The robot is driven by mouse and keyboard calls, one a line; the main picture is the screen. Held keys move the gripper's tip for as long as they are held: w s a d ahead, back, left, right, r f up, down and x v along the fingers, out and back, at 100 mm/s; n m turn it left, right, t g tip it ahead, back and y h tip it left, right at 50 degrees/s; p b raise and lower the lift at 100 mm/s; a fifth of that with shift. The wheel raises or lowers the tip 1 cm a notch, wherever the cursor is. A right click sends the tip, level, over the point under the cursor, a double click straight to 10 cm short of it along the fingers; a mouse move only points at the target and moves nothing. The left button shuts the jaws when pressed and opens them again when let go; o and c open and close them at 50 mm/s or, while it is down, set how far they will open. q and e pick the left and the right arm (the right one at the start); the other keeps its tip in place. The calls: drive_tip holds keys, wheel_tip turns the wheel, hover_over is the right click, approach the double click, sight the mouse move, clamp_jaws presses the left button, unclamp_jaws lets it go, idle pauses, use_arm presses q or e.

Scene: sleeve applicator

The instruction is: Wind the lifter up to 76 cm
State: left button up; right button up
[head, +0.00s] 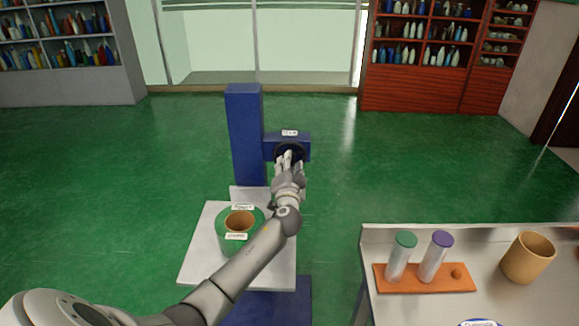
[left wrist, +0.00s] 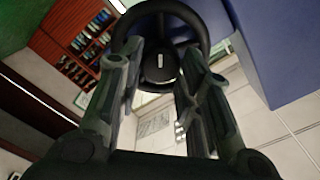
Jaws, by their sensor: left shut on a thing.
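The blue lifter (head: 245,130) stands upright on the floor, with a light platform (head: 200,255) low at its front. A blue box (head: 302,139) with a small label juts from its column to the right. A dark handwheel (head: 280,151) is on that box; it also shows in the left wrist view (left wrist: 195,22) as a black ring with a hub. A green roll (head: 226,238) with a brown core and labels sits on the platform. My right gripper is not in view.
A table (head: 370,240) at the lower right holds an orange rack (head: 425,284) with a green-capped (head: 400,262) and a purple-capped tube (head: 435,262), and a tan cup (head: 527,257). Shelves (head: 420,50) line the back. The green floor between is clear.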

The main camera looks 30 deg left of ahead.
use_arm(q)
drive_tip(key=n+p, duration=0.9)
drive_tip(key=n, duration=0.3)
drive_tip(key=n+p, duration=1)
drive_tip(key=n, duration=0.3)
drive_tip(key=shift+s+a+f+n, duration=0.15)
drive_tip(key=shift+n, duration=0.15)
idle(1.7)
idle(0.5)
drive_tip(key=o, duration=1)
